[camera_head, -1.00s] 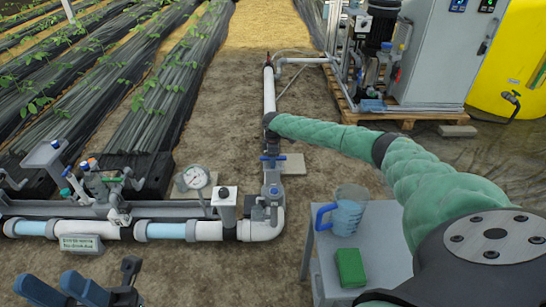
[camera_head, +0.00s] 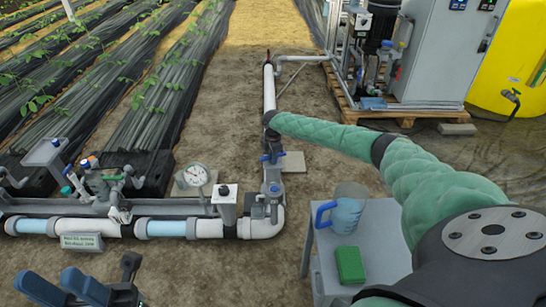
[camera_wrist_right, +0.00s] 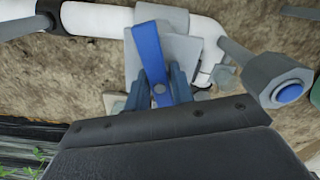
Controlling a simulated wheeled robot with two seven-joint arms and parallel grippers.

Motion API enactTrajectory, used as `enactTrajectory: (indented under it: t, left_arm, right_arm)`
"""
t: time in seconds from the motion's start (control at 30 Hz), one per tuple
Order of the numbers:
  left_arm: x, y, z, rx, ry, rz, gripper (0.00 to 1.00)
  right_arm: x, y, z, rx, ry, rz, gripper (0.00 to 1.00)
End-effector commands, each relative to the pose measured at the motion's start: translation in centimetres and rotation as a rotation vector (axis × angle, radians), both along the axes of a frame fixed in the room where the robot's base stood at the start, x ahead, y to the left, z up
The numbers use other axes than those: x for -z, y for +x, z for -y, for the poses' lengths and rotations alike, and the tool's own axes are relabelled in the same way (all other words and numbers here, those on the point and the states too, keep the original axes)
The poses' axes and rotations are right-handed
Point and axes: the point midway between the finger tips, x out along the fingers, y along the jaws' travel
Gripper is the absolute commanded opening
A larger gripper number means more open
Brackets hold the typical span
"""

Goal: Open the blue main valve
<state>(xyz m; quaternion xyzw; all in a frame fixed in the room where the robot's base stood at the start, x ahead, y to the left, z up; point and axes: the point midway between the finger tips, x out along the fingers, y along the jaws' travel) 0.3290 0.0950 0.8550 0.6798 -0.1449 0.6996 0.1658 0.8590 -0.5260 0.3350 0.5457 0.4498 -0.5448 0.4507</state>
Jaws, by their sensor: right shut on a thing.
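The blue main valve has a flat blue lever (camera_wrist_right: 148,45) on a grey body, mounted on the white pipe. In the wrist view the lever lies between the fingers of my right gripper (camera_wrist_right: 163,82), which is shut on it. My left gripper (camera_head: 45,282) is open and empty at the bottom left of the head view, apart from the pipework.
A round gauge (camera_head: 196,174) and a grey post (camera_head: 226,205) stand left of the valve. A small grey table (camera_head: 385,245) on the right carries a blue-handled jug (camera_head: 346,215) and a green box (camera_head: 350,265). A labelled sign (camera_head: 82,241) stands before the pipe.

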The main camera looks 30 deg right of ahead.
Motion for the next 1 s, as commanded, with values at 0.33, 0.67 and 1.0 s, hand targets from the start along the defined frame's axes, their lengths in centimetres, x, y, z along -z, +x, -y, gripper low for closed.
enactTrajectory:
  t: [0.33, 0.67, 1.0]
  left_arm:
    - [0.03, 0.01, -0.02, -0.004, -0.016, -0.010, 0.36]
    - [0.38, -0.03, 0.00, -0.002, -0.010, -0.012, 0.36]
    - [0.73, -0.02, 0.01, 0.001, 0.003, -0.003, 0.36]
  right_arm:
    - [0.46, -0.25, -0.03, -0.342, -0.001, -0.006, 0.02]
    - [0.47, -0.22, -0.04, -0.670, 0.000, -0.005, 0.02]
    - [0.54, -0.24, -0.03, -1.012, -0.001, -0.006, 0.02]
